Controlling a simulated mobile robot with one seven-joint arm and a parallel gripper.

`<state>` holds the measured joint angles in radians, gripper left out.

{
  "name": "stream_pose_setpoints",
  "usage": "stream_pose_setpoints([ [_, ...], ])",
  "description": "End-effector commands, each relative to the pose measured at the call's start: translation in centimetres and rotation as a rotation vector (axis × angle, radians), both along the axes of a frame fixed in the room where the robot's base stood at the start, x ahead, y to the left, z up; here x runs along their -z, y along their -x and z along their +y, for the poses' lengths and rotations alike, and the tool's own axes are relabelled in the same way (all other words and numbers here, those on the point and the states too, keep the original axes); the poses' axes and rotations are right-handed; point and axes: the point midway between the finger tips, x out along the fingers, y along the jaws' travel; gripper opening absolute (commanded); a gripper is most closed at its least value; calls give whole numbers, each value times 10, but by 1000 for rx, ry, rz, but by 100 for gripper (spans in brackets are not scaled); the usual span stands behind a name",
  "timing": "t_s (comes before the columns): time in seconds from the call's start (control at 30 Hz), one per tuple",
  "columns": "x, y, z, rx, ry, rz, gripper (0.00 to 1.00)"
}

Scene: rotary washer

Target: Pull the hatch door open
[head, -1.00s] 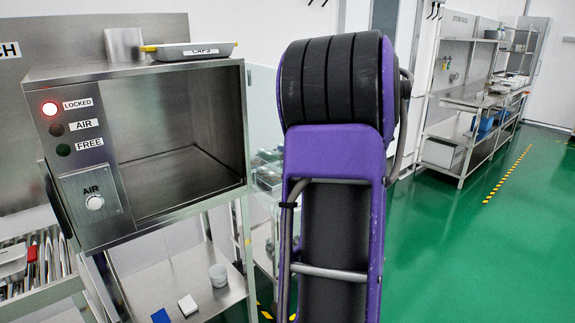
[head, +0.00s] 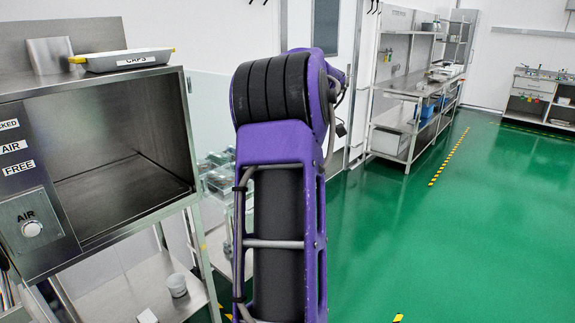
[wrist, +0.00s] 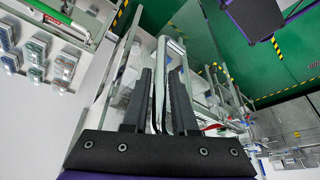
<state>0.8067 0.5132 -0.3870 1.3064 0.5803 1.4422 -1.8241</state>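The steel hatch box (head: 110,130) stands at the left in the head view. Its square front opening faces me, and I see an empty steel interior. The head view hides my gripper behind my arm.
A CAPS tray (head: 122,60) sits on top of the box. A clear panel (head: 210,105) is right of it. A white cup (head: 176,285) stands on the lower shelf. A steel shelving bench (head: 400,100) is at the back; green floor (head: 460,230) is free at right.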

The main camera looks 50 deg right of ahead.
Motion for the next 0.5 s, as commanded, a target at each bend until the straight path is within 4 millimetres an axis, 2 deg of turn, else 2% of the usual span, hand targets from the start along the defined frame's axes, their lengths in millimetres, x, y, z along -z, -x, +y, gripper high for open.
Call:
stream_pose_setpoints([
  [0.33,-2,0,-1,-1,1,-1,30],
  [0.5,-21,7,-5,1,2,-1,30],
])
